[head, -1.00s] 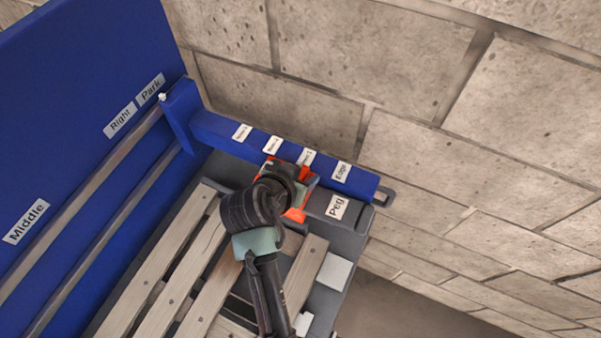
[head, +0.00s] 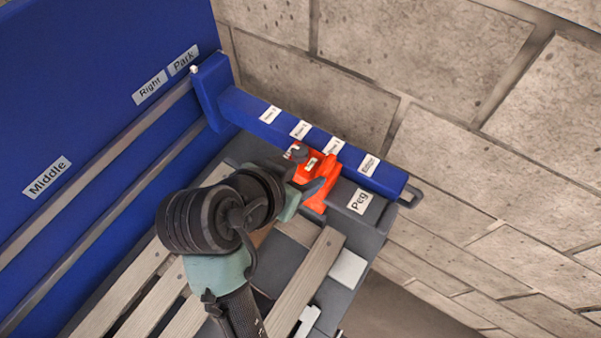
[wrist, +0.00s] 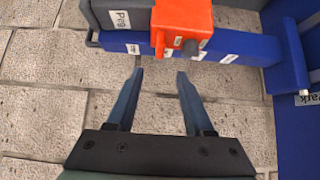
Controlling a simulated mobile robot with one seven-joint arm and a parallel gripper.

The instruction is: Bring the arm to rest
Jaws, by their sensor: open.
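My gripper (wrist: 160,82) is open in the wrist view, with nothing between its two fingers and stone blocks showing behind them. In the head view my arm reaches in from the bottom, and the gripper (head: 318,190) is partly hidden beside the orange block. The orange block (wrist: 182,17) with a dark knob sits on the blue beam (wrist: 240,48), just beyond the fingertips in the wrist picture. The orange block also shows in the head view (head: 318,168), by the labels on the beam.
A blue panel (head: 95,110) labelled Middle, Right and Park stands at the left with grey rails. A wooden slatted pallet (head: 315,275) lies below the beam. A grey part labelled Peg (head: 360,201) is right of the orange block. A stone block wall (head: 450,110) stands behind.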

